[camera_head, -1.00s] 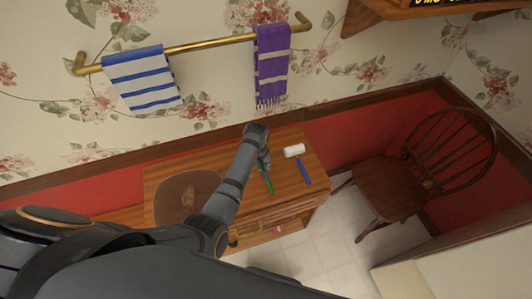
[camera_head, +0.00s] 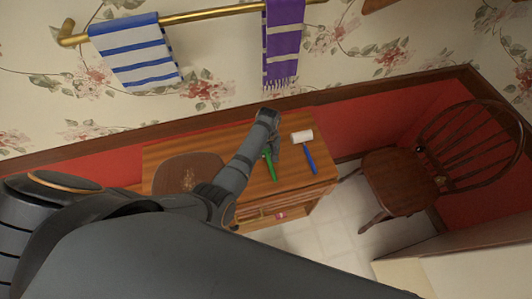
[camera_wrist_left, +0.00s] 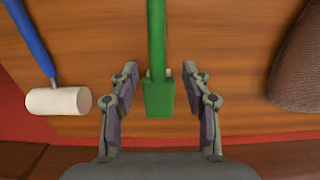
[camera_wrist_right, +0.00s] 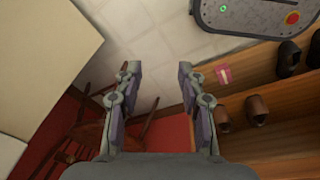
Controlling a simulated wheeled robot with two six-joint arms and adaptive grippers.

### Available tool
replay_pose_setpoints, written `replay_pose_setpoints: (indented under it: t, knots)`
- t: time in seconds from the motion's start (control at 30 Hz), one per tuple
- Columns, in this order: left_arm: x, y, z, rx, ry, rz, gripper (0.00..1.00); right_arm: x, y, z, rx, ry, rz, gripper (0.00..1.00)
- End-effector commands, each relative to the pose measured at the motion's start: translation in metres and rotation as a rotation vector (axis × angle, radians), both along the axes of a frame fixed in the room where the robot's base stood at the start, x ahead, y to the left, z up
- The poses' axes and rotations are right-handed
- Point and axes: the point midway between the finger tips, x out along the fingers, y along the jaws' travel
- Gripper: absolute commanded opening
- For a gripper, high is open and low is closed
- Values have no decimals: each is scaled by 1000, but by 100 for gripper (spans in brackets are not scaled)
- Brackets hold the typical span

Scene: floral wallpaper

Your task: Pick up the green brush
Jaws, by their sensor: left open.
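The green brush (camera_head: 271,168) lies on the wooden table, partly hidden by my left arm in the head view. In the left wrist view the green brush (camera_wrist_left: 157,60) sits between the fingers of my left gripper (camera_wrist_left: 160,88). The fingers are open, with a gap on both sides of the brush. In the head view my left gripper (camera_head: 270,143) is over the brush's far end. My right gripper (camera_wrist_right: 157,88) shows in the right wrist view, open and empty, above the floor and shelf area.
A brown seat-like object (camera_head: 187,173) is at the table's left. A wooden chair (camera_head: 400,180) stands to the right. Shoes (camera_wrist_right: 256,108) sit on the shelf below.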

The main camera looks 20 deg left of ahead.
Motion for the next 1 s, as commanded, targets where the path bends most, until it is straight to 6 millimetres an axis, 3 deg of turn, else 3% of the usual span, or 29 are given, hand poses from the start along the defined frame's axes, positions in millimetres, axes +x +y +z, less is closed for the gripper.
replay_pose_setpoints:
  t: [0.03, 0.23, 0.37, 0.53, 0.67, 0.87, 1.0]
  knots:
    - [1, -1, -15, -1, -1, 0, 48, -2, 0, -18, 0, 4, 0, 40]
    - [3, -2, -44, 0, 0, 0, 48, -39, 1, -58, 1, 60, -2, 40]
    - [3, -2, -46, 1, -1, 0, 48, -48, 2, -62, 3, 76, -4, 40]
    - [3, -2, -43, 0, 0, 0, 48, -35, 3, -58, 4, 54, -4, 40]
    - [3, -2, -43, 0, 0, 0, 30, -25, 3, -57, 4, 37, -2, 40]
    - [2, -2, -43, 0, 0, 0, 3, -26, 3, -57, 4, 39, -2, 40]
    - [2, -2, -43, 0, 0, 0, 0, -28, 3, -58, 3, 42, -3, 40]
